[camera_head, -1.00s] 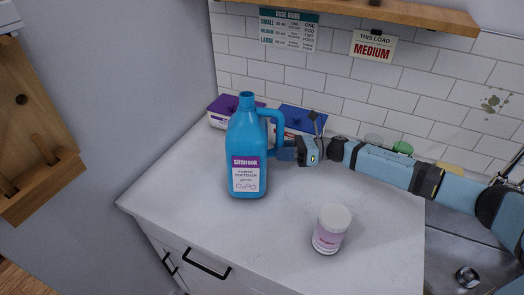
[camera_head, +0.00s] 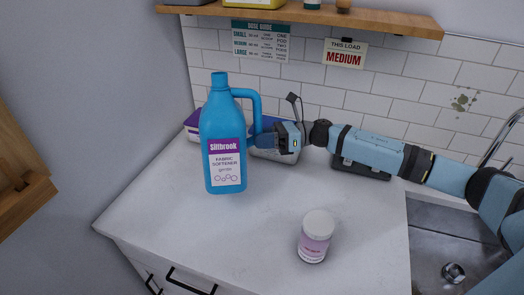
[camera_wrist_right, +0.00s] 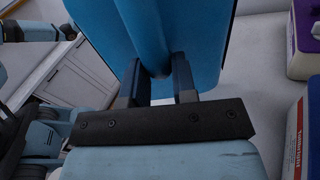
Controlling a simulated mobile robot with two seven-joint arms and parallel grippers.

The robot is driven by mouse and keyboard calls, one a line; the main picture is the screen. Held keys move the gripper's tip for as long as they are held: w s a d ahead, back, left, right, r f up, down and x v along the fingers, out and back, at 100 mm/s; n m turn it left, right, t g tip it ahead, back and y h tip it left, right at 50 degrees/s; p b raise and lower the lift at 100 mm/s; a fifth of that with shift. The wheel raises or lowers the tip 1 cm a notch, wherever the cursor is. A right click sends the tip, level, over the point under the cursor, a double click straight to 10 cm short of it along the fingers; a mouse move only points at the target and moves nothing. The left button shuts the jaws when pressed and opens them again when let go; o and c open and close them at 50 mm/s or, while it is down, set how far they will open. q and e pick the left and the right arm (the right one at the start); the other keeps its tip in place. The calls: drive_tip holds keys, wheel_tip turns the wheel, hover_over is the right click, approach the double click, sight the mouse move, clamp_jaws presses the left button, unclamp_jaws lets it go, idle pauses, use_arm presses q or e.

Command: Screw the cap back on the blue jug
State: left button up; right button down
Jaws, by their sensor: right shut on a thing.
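The blue jug (camera_head: 223,130) with a Siltbrook fabric softener label stands upright over the left part of the white counter. It also fills the top of the right wrist view (camera_wrist_right: 195,35). Its narrow neck (camera_head: 219,79) is at the top, and I make out no separate cap on it. My right gripper (camera_head: 257,141) comes in from the right, low on the jug's handle side. In the right wrist view its two fingers (camera_wrist_right: 160,82) are shut on the jug's handle. I cannot tell whether the jug's base touches the counter. My left gripper is not in view.
A white-lidded jar with a pink label (camera_head: 314,247) stands on the counter (camera_head: 200,235) near the front. A purple-topped box (camera_head: 192,124) is partly hidden behind the jug. A sink (camera_head: 450,235) is at the right. A wooden shelf (camera_head: 300,14) runs above the tiled wall.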

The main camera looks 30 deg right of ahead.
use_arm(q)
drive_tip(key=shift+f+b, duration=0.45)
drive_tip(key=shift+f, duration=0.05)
use_arm(e)
drive_tip(key=shift+r, duration=5.8)
